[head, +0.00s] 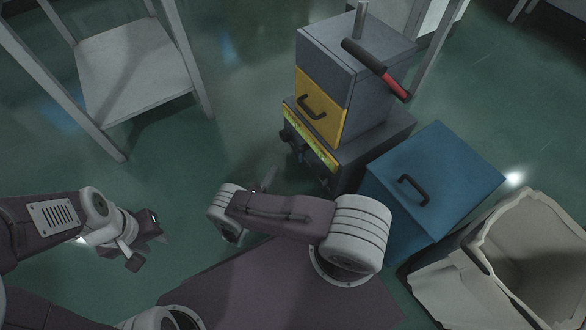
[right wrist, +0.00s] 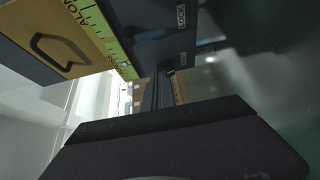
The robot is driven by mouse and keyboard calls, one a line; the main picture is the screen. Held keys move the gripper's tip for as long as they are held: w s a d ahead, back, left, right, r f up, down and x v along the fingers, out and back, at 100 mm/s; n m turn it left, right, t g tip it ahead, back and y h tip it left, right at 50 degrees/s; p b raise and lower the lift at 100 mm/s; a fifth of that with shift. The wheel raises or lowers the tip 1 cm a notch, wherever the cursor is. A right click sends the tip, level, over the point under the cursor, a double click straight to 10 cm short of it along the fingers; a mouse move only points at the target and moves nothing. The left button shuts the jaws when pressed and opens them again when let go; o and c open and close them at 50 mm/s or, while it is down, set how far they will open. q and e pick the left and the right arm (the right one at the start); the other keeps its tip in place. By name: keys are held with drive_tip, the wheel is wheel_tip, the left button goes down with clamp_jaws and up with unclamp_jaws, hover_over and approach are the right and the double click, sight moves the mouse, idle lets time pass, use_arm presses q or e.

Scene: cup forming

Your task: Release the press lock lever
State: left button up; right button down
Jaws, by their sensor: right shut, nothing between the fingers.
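The press (head: 350,75) stands upper right of centre in the head view, with a grey body and a yellow front panel. A dark bar with a red end (head: 395,86) tilts across its top. In the right wrist view a dark panel (right wrist: 165,40) carries LOCK lettering, and a blue bar (right wrist: 150,33) shows on it; I cannot tell whether this is the lock lever. My right gripper (head: 265,180) is in front of the press, mostly behind my own arm; it is shut and empty. Its fingers also show in the right wrist view (right wrist: 155,92). My left gripper (head: 148,240) is open and empty at the left.
A blue box (head: 440,165) with a black handle stands right of the press. A pale open bin (head: 535,250) is at the lower right. A grey table (head: 135,65) stands at the upper left. Green floor lies free between the table and the press.

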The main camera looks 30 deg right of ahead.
sight(301, 156)
drive_tip(key=shift+r, duration=0.15)
drive_tip(key=w+d+b, duration=0.1)
drive_tip(key=d+b, duration=0.5)
drive_tip(key=d, duration=0.3)
drive_tip(key=shift+w+d, duration=0.15)
drive_tip(key=shift+w, duration=0.25)
